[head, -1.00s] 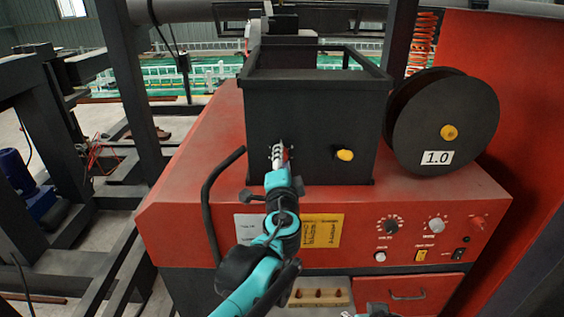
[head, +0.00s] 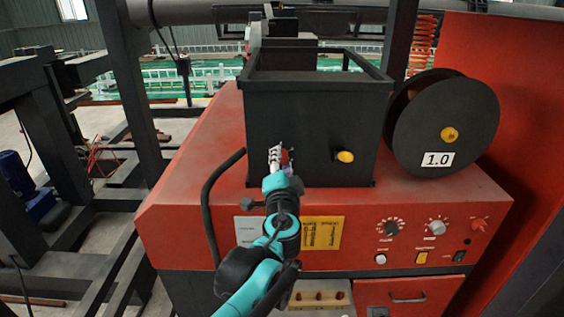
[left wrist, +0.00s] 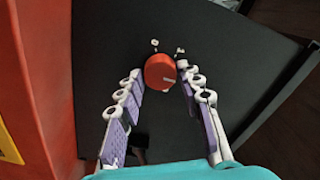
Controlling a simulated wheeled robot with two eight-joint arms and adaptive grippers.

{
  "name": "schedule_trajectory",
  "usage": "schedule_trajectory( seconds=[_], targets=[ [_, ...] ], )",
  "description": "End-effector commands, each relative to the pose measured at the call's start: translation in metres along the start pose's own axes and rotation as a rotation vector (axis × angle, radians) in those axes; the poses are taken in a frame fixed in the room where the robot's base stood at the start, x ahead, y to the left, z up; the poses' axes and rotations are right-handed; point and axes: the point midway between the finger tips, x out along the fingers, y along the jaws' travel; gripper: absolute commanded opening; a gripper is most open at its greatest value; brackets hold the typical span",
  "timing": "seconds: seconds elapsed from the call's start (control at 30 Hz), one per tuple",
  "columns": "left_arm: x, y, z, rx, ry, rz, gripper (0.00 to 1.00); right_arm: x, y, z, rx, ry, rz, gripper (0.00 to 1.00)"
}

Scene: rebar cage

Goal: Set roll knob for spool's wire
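A red roll knob (left wrist: 160,72) with a pale mark sits on the dark face of the black box (head: 311,125). In the head view the red knob (head: 286,157) is mostly hidden by my left gripper (head: 275,158). In the left wrist view my left gripper (left wrist: 161,70) has its two fingertips on either side of the knob, with narrow gaps that make contact hard to judge. The black spool (head: 447,124) with a yellow hub and a "1.0" label stands to the right of the box. My right gripper is not clearly in view.
A yellow knob (head: 345,156) sits on the box front, right of my left gripper. A curved black handle (head: 213,203) rises to its left. A yellow chart (head: 321,233) and a dial panel (head: 433,238) are on the red machine front. A drawer lies below.

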Motion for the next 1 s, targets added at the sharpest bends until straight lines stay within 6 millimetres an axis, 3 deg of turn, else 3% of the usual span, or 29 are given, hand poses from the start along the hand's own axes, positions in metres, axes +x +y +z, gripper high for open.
schedule_trajectory(
  seconds=[0.33, 0.47, 0.8, 1.0],
  targets=[
    [0.0, 0.0, 0.0, 0.002, 0.001, 0.0, 0.54, 0.0, 0.0, 0.0, 0.0, 0.0, 0.0, 0.4],
    [-0.01, 0.0, -0.001, 0.002, 0.002, 0.0, 0.54, 0.0, 0.0, 0.0, 0.0, 0.0, 0.0, 0.4],
    [-0.081, 0.001, -0.001, 0.001, 0.004, 0.002, 0.54, 0.0, 0.0, 0.0, 0.0, 0.0, 0.0, 0.4],
    [-0.111, 0.0, -0.001, 0.001, 0.003, 0.001, 0.54, 0.0, 0.0, 0.0, 0.0, 0.0, 0.0, 0.4]
  ],
)
